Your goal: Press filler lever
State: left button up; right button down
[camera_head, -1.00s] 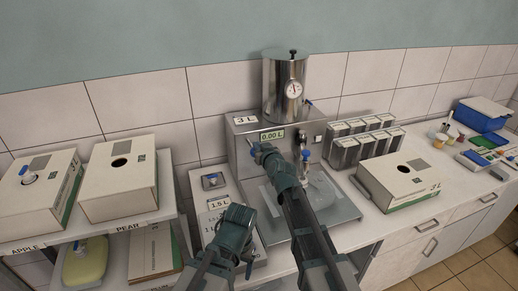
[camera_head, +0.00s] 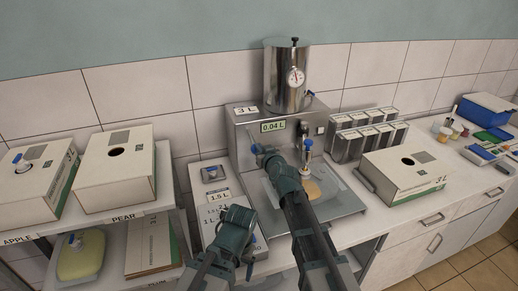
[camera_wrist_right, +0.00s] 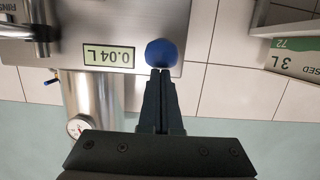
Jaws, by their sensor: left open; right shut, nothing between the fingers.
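The steel filler (camera_head: 247,135) stands against the wall, with a round tank (camera_head: 284,78) and gauge on top. Its display (camera_head: 273,127) reads 0.04 L, also in the right wrist view (camera_wrist_right: 109,56). The lever's blue knob (camera_wrist_right: 161,52) is at the tips of my right gripper (camera_wrist_right: 161,74), which is shut and empty and appears to touch it. In the head view my right gripper (camera_head: 265,156) reaches the filler's front left. A pouch (camera_head: 312,189) with orange-tan contents lies under the nozzle (camera_head: 307,151).
Several metal canisters (camera_head: 368,134) and a white carton (camera_head: 404,173) stand right of the filler. Left are a shelf with two cartons (camera_head: 117,167) and a yellow pouch (camera_head: 82,254). A blue bin (camera_head: 486,109) and small jars sit far right.

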jog(key=shift+s+f, duration=0.15)
jog(key=shift+f, duration=0.2)
jog(key=shift+r, duration=0.15)
jog(key=r+p+v, duration=0.1)
jog(key=p+v, duration=0.2)
jog(key=v, duration=0.8)
jog(key=shift+s+d+p, duration=0.15)
jog(key=shift+p, duration=0.25)
